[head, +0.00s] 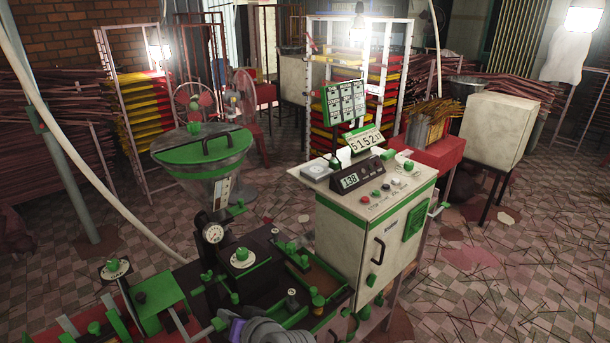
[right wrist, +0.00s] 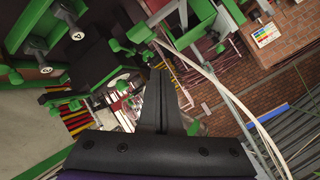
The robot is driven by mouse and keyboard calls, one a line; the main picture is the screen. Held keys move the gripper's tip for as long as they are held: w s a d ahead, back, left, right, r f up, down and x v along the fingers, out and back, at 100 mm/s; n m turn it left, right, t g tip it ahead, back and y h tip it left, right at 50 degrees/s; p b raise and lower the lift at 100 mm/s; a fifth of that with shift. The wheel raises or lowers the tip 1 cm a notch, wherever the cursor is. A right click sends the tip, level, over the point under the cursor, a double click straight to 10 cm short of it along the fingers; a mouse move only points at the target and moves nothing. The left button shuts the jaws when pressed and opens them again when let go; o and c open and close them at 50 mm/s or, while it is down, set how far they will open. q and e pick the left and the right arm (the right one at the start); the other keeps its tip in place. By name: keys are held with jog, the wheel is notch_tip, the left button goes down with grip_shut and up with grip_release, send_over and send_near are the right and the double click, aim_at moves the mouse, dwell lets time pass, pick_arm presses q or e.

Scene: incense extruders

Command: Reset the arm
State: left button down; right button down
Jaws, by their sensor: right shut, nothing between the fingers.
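My right gripper (head: 238,328) shows at the bottom edge of the head view as a grey and purple part, low over the near end of the dark extruder machine (head: 265,275). Its fingers are hard to pick out against the machine there. In the right wrist view its two dark fingers (right wrist: 164,78) are pressed together with nothing between them. Green machine parts (right wrist: 140,32) show beyond the fingers, apart from them as far as I can tell. My left gripper is not in view.
A white control cabinet (head: 343,237) with a 138 display stands just right of the machine. A green-lidded hopper (head: 203,150) rises behind it. A curved pale hose (head: 80,165) hangs at the left. The tiled floor (head: 530,250) at the right is open, with scattered sticks.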

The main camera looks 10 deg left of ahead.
jog(key=s+d+f+h, duration=0.1)
jog(key=d+h, duration=0.1)
jog(key=d, duration=0.9)
jog(key=s+d+f+h, duration=0.1)
jog(key=d+f+h, duration=0.15)
jog(key=d, duration=0.75)
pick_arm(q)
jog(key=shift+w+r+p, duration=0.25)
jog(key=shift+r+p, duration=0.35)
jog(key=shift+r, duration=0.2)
pick_arm(e)
jog(key=s+d+f+m+g+h, duration=0.1)
jog(key=s+d+f+h, duration=0.1)
jog(key=s+d, duration=0.4)
jog(key=s+d+f+m+h, duration=0.1)
jog(key=s+d, duration=0.5)
jog(key=d, duration=0.7)
jog(key=shift+s+f+g+h, duration=0.2)
jog(key=shift+f+g+h, duration=0.2)
jog(key=shift+f+h, duration=0.6)
jog(key=shift+d+r, duration=0.1)
jog(key=shift+r, duration=0.05)
